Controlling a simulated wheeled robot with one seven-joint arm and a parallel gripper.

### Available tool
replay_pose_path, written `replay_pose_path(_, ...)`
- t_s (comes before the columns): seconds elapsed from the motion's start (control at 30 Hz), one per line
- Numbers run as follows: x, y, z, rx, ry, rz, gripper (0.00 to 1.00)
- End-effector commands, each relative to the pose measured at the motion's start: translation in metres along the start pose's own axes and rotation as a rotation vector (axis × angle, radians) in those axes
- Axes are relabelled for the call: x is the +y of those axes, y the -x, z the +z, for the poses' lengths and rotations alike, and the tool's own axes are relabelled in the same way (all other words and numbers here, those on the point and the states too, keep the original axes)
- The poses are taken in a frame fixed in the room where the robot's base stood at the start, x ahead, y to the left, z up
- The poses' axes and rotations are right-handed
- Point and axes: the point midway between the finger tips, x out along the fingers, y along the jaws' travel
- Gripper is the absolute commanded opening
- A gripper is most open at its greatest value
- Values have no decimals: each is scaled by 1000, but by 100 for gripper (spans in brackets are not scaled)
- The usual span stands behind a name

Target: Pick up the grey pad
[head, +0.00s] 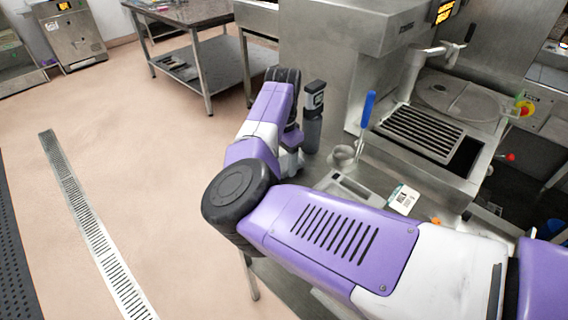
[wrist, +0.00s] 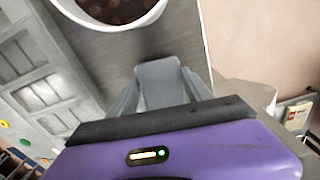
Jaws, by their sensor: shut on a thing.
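The grey pad (wrist: 160,82) shows in the wrist view as a flat, light grey piece between the two fingers of my gripper (wrist: 162,88). My gripper is shut on it, over a grey steel top. I cannot tell whether the pad still touches the surface below. In the head view my purple and white arm reaches to the bench's near edge and hides the pad and the fingertips.
A white bowl of dark brown stuff (wrist: 112,14) is just beyond the fingers. A pale compartmented tray (wrist: 40,92) lies left. In the head view, a dark upright cylinder (head: 312,132), a blue-handled tool (head: 367,108) and a white label card (head: 403,199) are near the arm.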

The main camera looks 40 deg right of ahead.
Motion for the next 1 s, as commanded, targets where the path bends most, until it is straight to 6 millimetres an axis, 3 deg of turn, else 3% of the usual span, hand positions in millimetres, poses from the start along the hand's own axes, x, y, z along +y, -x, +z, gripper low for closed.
replay_pose_path(0.27, -1, 44, 0, 2, -1, -4, 20)
replay_pose_path(0.7, 0, 158, -1, 1, -1, -2, 20)
replay_pose_path(0.8, -1, 175, 0, -1, 1, -3, 20)
replay_pose_path(1.0, 0, 191, 0, -1, 1, -1, 20)
